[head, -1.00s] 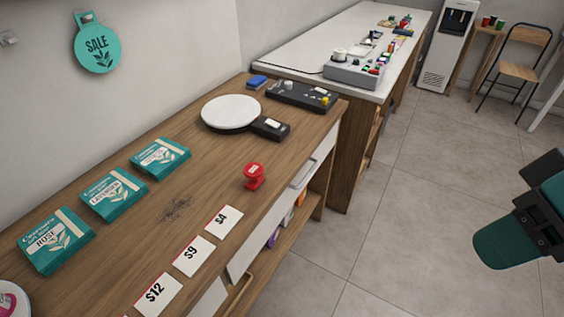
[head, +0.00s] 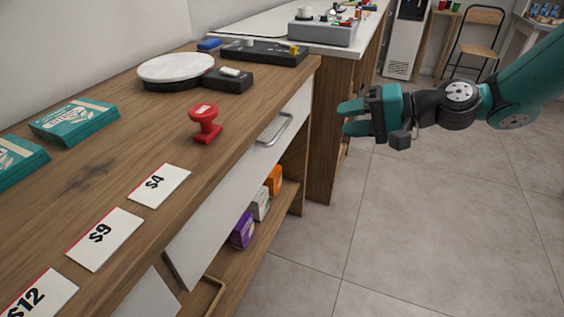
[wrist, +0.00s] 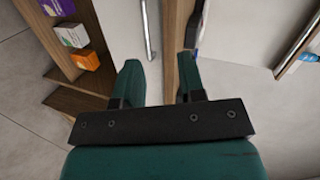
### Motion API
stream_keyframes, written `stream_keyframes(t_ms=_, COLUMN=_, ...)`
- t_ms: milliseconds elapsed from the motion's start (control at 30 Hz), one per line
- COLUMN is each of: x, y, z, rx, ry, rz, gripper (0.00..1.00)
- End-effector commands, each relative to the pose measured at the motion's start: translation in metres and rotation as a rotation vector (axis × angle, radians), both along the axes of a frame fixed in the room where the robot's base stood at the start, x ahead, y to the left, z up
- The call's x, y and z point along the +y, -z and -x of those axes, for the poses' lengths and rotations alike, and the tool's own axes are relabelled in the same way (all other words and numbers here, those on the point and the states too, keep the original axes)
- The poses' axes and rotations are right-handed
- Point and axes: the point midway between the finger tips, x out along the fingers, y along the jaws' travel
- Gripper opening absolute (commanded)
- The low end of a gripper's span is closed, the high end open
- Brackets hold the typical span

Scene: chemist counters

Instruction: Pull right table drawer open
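The right table drawer (head: 240,175) has a white front under the wooden tabletop, with a silver bar handle (head: 275,130) near its upper edge. It looks shut or nearly so; I cannot tell exactly. My gripper (head: 348,118) is open and empty, to the right of the handle and apart from it, with its teal fingers pointing left toward the counter. In the wrist view the handle (wrist: 150,30) stands upright beyond the two spread fingers (wrist: 160,80), between them and a little to the left, with the white drawer front (wrist: 122,25) behind it.
A red stamp (head: 205,124), price cards (head: 160,185) and a round white-topped plate (head: 175,68) sit on the tabletop. Several small boxes (head: 242,230) stand on the shelf below. A second counter's wooden side (head: 335,110) is behind my gripper. The floor (head: 430,220) is clear.

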Motion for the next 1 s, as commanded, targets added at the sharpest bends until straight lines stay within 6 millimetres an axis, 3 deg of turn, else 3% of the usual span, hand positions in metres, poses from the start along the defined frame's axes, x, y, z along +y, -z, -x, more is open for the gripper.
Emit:
stream_keyframes(t_ms=33, x=-0.007, y=0.031, z=-0.012, rx=0.021, ry=0.038, rz=-0.048, gripper=0.37)
stream_keyframes(t_ms=100, x=-0.014, y=0.045, z=-0.023, rx=0.042, ry=0.077, rz=-0.101, gripper=0.37)
stream_keyframes(t_ms=233, x=-0.021, y=0.057, z=-0.034, rx=0.061, ry=0.118, rz=-0.156, gripper=0.37)
stream_keyframes(t_ms=367, x=-0.015, y=0.058, z=-0.039, rx=0.063, ry=0.125, rz=-0.168, gripper=0.37)
stream_keyframes(t_ms=1000, x=0.110, y=0.085, z=-0.082, rx=0.063, ry=0.121, rz=-0.165, gripper=0.37)
